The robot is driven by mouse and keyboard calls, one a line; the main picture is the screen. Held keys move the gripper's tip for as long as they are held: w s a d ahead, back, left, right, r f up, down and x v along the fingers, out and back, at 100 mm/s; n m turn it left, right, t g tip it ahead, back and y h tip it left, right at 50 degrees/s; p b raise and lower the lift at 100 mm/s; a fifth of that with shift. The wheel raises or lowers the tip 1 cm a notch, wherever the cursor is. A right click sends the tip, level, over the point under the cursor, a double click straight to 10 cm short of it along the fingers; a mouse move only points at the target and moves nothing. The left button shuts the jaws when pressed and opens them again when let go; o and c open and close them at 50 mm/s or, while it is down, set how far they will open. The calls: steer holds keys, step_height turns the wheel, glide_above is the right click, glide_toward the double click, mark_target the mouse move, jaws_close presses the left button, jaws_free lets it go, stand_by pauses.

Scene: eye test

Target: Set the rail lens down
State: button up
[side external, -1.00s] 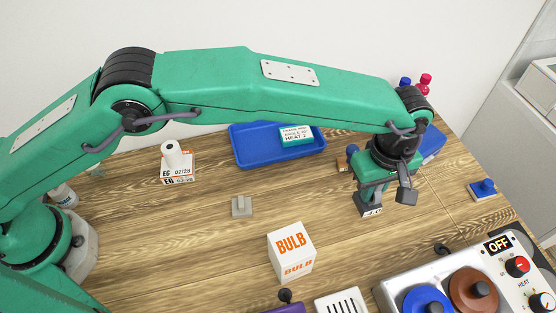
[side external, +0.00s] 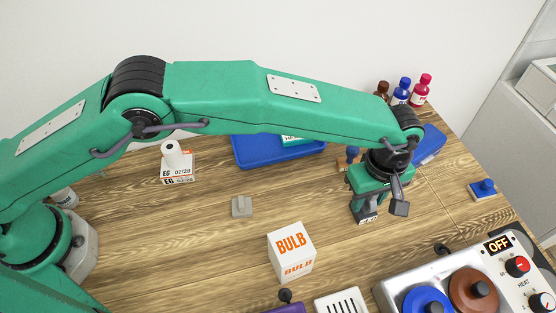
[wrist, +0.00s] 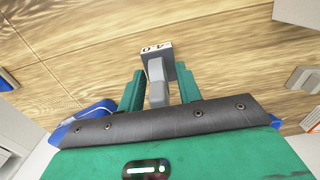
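The rail lens (wrist: 157,68) shows in the wrist view as a grey piece with a pale end marked with dark characters. It sits between the two green fingers of my gripper (wrist: 160,82), which look closed against its sides. In the side view my gripper (side external: 365,205) points down over the right part of the table, with the lens (side external: 368,217) low between its fingers. The lens is partly hidden by the fingers. I cannot tell whether its underside touches the wooden table (side external: 200,235).
A white BULB box (side external: 291,252) stands left of my gripper, near a small grey block (side external: 241,206). A control panel with OFF display (side external: 497,245) is front right. Behind are a blue tray (side external: 262,155) and bottles (side external: 403,90). Bare wood surrounds my gripper's front and left.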

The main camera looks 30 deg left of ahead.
steer(key=shift+r, duration=0.15)
step_height(320, 180, up, 12)
steer(key=shift+r, duration=0.1)
stand_by(0.7)
stand_by(0.4)
